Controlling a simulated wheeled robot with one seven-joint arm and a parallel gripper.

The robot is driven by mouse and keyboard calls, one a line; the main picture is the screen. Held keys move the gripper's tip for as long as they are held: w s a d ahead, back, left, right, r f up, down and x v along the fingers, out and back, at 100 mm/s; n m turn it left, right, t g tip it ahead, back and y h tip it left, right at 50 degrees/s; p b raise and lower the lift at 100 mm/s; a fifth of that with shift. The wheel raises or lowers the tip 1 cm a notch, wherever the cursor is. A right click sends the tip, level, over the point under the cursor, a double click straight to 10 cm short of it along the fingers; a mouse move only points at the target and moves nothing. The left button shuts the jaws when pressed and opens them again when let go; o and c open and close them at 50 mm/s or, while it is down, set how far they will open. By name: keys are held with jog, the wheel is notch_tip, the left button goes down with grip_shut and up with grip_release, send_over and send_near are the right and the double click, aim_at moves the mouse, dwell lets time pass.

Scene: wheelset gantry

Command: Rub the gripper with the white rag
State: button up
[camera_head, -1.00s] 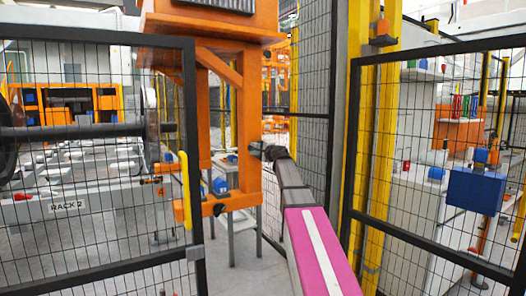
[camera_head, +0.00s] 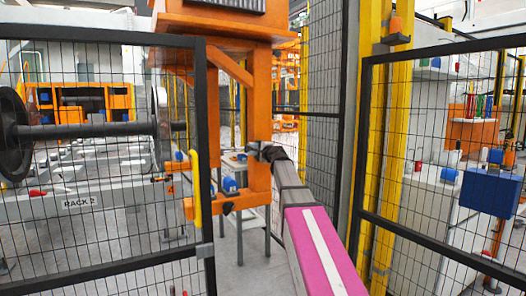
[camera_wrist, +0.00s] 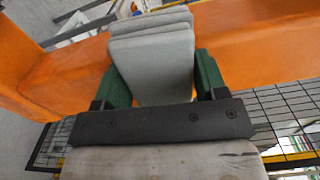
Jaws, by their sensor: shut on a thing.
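The orange gantry gripper (camera_head: 262,105) hangs in the middle of the head view, with upright legs and a lower crosspiece. My arm reaches out to its right leg, and my gripper (camera_head: 270,152) is small and dark there. In the wrist view, my gripper (camera_wrist: 160,80) has green fingers shut on the white rag (camera_wrist: 152,45), a folded greyish-white stack. The rag lies in front of the orange surface (camera_wrist: 255,40), which spans the picture behind it. I cannot tell for sure whether the rag touches it.
Black mesh fence panels (camera_head: 100,260) stand left and right, with a gap where my arm passes. A yellow post (camera_head: 380,150) is on the right. A wheelset (camera_head: 85,131) is behind the left fence. A blue box (camera_head: 490,193) hangs on the right fence.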

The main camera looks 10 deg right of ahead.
jog(key=shift+a, duration=0.15)
jog(key=v, duration=0.6)
dwell(0.6)
jog(key=shift+s, duration=0.1)
jog(key=shift+v, duration=1.45)
